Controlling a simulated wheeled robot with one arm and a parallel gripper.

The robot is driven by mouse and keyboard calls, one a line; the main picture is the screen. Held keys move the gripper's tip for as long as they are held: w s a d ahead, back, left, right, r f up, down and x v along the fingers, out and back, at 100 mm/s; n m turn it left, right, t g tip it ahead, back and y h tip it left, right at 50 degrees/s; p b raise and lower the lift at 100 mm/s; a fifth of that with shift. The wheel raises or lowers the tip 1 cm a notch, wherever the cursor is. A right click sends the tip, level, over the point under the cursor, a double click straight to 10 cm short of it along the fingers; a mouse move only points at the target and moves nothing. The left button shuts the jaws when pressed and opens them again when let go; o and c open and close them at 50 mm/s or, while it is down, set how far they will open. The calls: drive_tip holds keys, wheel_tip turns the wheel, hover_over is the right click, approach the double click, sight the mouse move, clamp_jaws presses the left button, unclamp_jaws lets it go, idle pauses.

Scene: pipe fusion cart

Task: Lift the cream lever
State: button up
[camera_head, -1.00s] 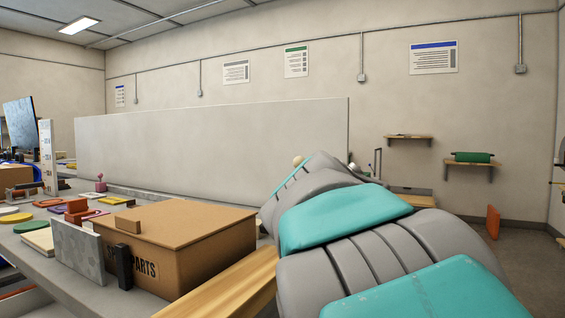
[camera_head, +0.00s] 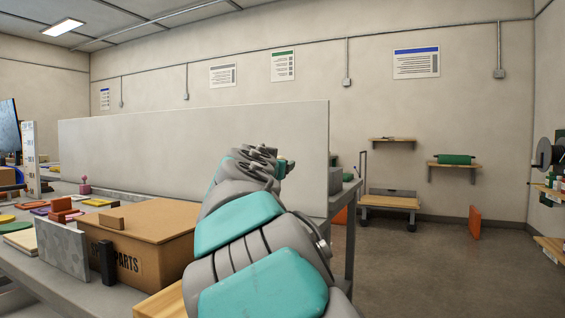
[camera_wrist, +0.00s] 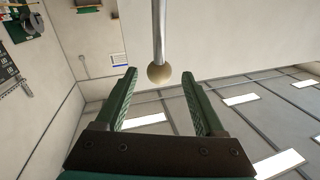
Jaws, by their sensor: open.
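The knob appears between the fingertips in the picture, with clear gaps on both sides. I cannot tell its depth relative to the tips. In the head view my arm reaches away over the bench, and its far end hides the lever or makes it too small to tell.
A cardboard parts box (camera_head: 150,235) and a grey plate (camera_head: 62,250) stand on the bench left of my arm. A cart (camera_head: 390,201) stands at the back right. The floor (camera_head: 430,265) on the right is open.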

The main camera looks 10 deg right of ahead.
drive_tip(key=p+x, duration=0.1)
drive_tip(key=x, duration=0.5)
drive_tip(key=shift+f, duration=0.1)
drive_tip(key=shift+c, duration=0.4)
clamp_jaws()
idle(1.0)
